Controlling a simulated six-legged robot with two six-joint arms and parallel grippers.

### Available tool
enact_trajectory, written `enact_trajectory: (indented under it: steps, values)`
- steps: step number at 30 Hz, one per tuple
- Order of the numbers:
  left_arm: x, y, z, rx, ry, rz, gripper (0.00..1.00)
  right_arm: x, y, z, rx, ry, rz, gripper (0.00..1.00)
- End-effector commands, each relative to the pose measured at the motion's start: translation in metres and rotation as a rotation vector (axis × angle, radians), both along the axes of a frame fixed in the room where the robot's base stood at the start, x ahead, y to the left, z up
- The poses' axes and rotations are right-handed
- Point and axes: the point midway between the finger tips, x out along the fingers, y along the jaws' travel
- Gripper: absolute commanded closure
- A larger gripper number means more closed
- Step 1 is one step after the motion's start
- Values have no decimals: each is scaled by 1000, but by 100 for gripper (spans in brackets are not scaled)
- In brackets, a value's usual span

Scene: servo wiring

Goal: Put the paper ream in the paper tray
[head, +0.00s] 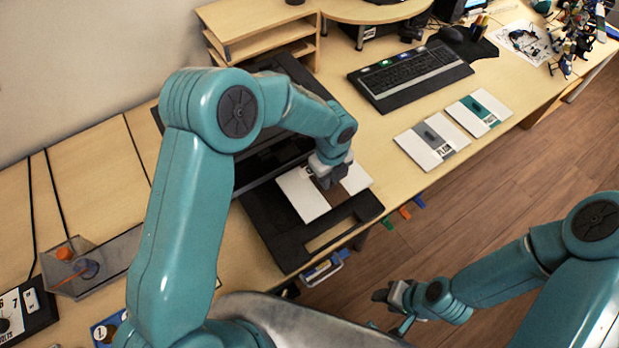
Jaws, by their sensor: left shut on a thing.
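A white paper ream with a brown band (302,196) is over the black paper tray (272,238). My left gripper (329,181) is shut on the ream at its brown band and hides part of it. I cannot tell whether the ream touches the tray floor. The tray's front part with a cut-out shows bare, and my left arm hides much of its back. My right gripper (384,296) is low over the floor, away from the ream; its fingers are too small to tell open or shut.
Two more packs, one with a grey band (432,141) and one with a green band (479,112), lie on the desk to the right. A keyboard (410,75) is behind them. A wooden shelf (262,35) stands at the back. A grey dish (105,262) is at left.

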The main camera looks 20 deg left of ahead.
Motion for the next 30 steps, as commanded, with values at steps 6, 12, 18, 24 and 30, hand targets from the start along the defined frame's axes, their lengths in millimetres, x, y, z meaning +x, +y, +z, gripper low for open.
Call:
enact_trajectory:
  steps: [6,12,18,24,30]
  values:
    - [-6,32,1,-1,-1,1,100,0,0,7,0,-1,0,57]
    - [-9,52,1,0,2,3,100,0,0,12,0,0,0,57]
    - [-7,48,-34,0,3,0,100,0,0,18,0,0,0,57]
    - [-6,48,-36,0,0,0,100,0,0,17,0,0,0,57]
    - [-7,48,-42,0,0,0,100,0,0,11,0,0,0,57]
